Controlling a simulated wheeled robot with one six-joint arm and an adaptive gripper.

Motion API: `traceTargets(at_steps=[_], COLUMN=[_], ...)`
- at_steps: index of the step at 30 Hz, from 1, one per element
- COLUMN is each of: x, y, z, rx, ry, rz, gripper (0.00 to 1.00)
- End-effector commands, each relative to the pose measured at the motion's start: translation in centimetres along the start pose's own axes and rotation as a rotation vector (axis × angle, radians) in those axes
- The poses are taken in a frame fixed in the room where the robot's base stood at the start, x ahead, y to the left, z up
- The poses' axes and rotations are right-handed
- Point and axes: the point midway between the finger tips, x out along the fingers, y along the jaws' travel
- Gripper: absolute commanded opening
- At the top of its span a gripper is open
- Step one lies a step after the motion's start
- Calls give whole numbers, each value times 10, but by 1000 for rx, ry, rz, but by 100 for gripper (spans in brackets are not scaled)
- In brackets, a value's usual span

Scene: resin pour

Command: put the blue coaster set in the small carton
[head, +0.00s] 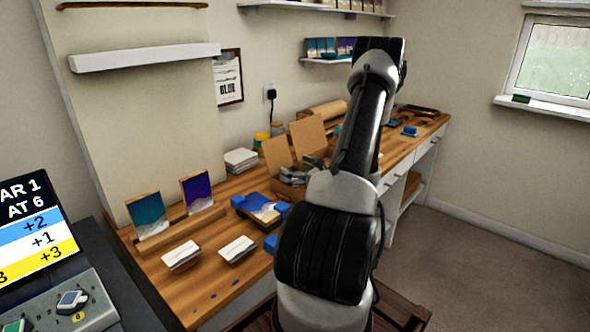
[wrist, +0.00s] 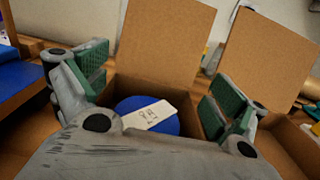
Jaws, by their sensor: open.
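The blue coaster set (wrist: 168,126) is a round blue stack with a pale paper band bearing handwriting. In the wrist view it lies inside the left of two open cartons, which I take as the small carton (wrist: 165,45); its lid stands up at the back. In the head view this carton (head: 277,153) is on the workbench, partly behind my arm. My gripper (wrist: 158,92) is open over the carton, its green-padded fingers apart on either side of the coaster set. I see no finger touching the set. The gripper body hides the carton's front.
A second open carton (wrist: 268,60) stands close on the right, its lid upright. Blue blocks around a painted panel (head: 262,208) lie left of the cartons. White card stacks (head: 237,249) and two upright pictures (head: 197,189) are further left on the workbench (head: 215,280).

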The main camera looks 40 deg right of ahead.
Motion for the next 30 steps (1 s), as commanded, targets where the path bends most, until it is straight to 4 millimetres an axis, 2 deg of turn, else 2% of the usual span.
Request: traceTargets(at_steps=[5, 12, 18, 24, 26, 28, 29, 30], x=[0, -57, -98, -116, -112, -101, -95, -87], y=[0, -2, -1, 2, 11, 34, 49, 72], z=[15, 12, 12, 14, 20, 35, 43, 56], rx=[-3, 1, 1, -5, -25, -74, -104, -155], ry=[0, 1, 0, 2, 10, 30, 43, 63], rz=[0, -7, -5, 10, 49, 145, 204, 297], gripper=[96, 96, 96, 96, 96, 96, 96, 96])
